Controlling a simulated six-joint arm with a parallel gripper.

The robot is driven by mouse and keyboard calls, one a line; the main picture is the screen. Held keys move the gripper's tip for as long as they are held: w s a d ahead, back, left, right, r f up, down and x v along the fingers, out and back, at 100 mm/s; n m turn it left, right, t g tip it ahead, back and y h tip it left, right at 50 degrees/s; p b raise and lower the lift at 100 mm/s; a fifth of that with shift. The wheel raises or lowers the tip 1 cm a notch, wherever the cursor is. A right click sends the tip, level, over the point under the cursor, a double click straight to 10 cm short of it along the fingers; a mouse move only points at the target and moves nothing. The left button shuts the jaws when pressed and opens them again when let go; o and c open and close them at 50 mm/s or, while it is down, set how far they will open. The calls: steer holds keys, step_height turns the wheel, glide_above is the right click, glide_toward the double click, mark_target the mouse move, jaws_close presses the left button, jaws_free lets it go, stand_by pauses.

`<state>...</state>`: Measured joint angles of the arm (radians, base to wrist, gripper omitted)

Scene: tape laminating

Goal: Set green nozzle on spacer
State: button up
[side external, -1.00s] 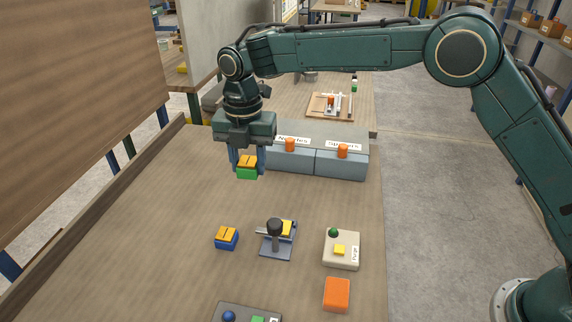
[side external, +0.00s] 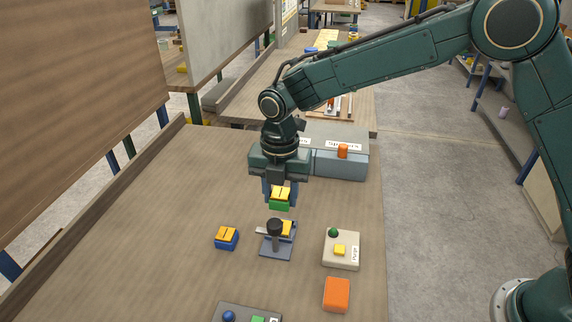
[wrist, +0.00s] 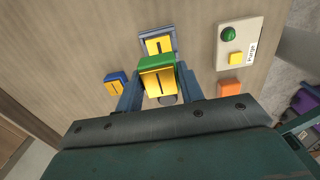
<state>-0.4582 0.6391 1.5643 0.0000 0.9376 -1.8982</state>
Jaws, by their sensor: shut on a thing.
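The green nozzle (side external: 279,205), a green block with a yellow slotted top, is between the fingers of my gripper (side external: 280,192). My gripper is shut on it and holds it in the air above and just behind the clamp fixture (side external: 277,253). The green nozzle (wrist: 155,62) also shows between the fingers in the wrist view. A yellow slotted piece (side external: 287,229), which looks like the spacer, sits in the fixture, partly behind its black knob (side external: 274,226). In the wrist view this yellow piece (wrist: 159,44) lies beyond the nozzle, apart from it.
A blue block with a yellow top (side external: 227,239) stands left of the fixture. A beige Purge box (side external: 342,262) with a green button and an orange block (side external: 337,294) are on the right. Grey bins (side external: 341,165) stand at the back. The table's left side is clear.

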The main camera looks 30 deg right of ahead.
steer(key=shift+f, duration=0.1)
steer(key=shift+f, duration=2.65)
steer(key=shift+f, duration=0.7)
stand_by(0.4)
steer(key=o, duration=1.1)
steer(key=shift+r, duration=0.1)
step_height(320, 180, up, 13)
steer(key=shift+f, duration=0.1)
steer(key=shift+r, duration=0.4)
